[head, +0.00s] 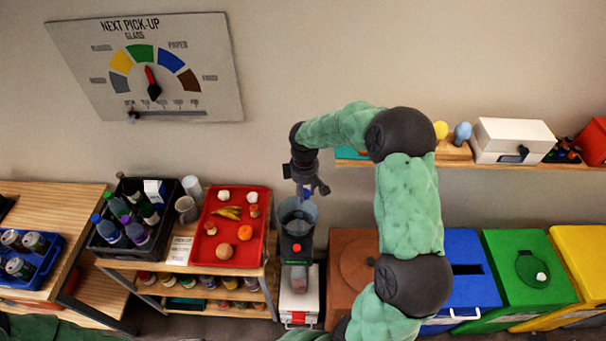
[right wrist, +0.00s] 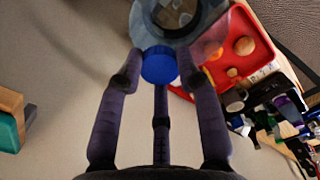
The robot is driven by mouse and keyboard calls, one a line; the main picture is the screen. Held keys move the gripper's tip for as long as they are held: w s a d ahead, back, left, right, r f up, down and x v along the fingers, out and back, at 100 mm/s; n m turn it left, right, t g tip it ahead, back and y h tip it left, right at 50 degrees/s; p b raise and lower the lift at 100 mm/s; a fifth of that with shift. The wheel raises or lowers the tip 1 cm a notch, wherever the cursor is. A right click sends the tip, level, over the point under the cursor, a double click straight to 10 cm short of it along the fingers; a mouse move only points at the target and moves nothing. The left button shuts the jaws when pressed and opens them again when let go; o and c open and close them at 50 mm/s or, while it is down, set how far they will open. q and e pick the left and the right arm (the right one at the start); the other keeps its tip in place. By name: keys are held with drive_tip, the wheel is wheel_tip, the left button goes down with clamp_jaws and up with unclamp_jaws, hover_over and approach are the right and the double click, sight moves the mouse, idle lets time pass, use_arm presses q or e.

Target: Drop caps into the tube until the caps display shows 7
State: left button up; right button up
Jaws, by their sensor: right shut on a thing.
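My right gripper (head: 312,184) is over the clear tube (head: 284,214), with its fingers pointing down. It is shut on a blue cap (right wrist: 159,66), which sits between the fingertips in the right wrist view. In that view the tube's round mouth (right wrist: 205,12) is just beyond the cap. The cap looks close to the rim; I cannot tell whether they touch. Dark shapes show inside the tube. Below the tube is a dark unit with a red button (head: 297,247). I cannot read a caps number. My left gripper is not in view.
A red tray (head: 262,197) with food pieces and a dark crate (head: 98,243) of bottles stand left of the tube. Brown, blue (head: 470,240), green (head: 508,250) and yellow bins stand right. A wall shelf (head: 465,160) is at upper right. A dial board (head: 215,75) hangs upper left.

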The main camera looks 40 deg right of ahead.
drive_tip(key=shift+s+a+f, duration=0.15)
drive_tip(key=shift+a+f, duration=0.4)
drive_tip(key=shift+f, duration=0.35)
wheel_tip(320, 180, down, 6)
drive_tip(key=b, duration=0.4)
drive_tip(key=shift+r, duration=0.2)
drive_tip(key=o, duration=0.7)
drive_tip(key=shift+o, duration=0.2)
drive_tip(key=shift+r, duration=0.15)
wheel_tip(320, 180, up, 12)
drive_tip(key=shift+f, duration=0.1)
